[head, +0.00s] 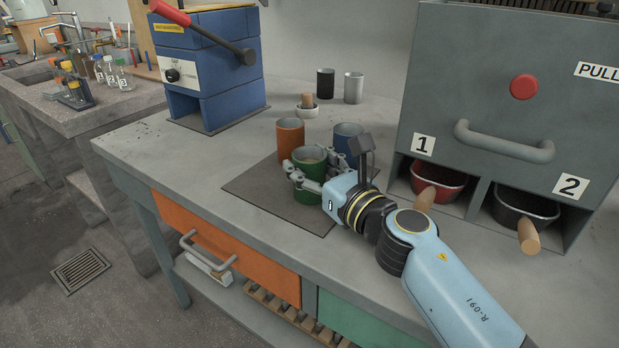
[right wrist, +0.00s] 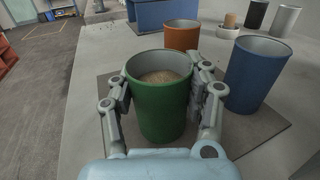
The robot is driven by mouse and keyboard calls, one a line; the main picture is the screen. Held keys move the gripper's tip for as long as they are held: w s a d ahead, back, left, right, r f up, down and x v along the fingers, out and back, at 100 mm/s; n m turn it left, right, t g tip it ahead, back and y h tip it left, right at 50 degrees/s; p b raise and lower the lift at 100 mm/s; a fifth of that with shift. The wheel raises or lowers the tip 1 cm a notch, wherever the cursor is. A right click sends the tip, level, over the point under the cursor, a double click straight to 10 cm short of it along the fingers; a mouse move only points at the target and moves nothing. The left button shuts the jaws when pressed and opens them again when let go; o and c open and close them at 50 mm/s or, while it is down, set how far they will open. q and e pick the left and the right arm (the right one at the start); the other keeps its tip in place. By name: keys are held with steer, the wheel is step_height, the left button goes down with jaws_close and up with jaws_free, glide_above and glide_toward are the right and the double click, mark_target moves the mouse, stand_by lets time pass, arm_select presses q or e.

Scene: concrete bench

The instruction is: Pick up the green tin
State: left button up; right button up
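The green tin (head: 306,190) stands upright on a dark mat (head: 258,190) on the bench, with brownish contents inside; it also shows in the right wrist view (right wrist: 161,112). My right gripper (head: 308,167) has its fingers on both sides of the tin, with the pads against its wall near the rim. It looks shut on the tin, and it also shows in the right wrist view (right wrist: 162,88). I cannot see the tin lifted off the mat. My left gripper is not in view.
An orange tin (head: 290,136) stands behind the green one and a blue tin (head: 347,142) beside it, close to my fingers. A grey cabinet (head: 480,90) with red and black pans stands at right. A blue press (head: 215,75) stands at back left.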

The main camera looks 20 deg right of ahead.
steer(key=c, duration=0.9)
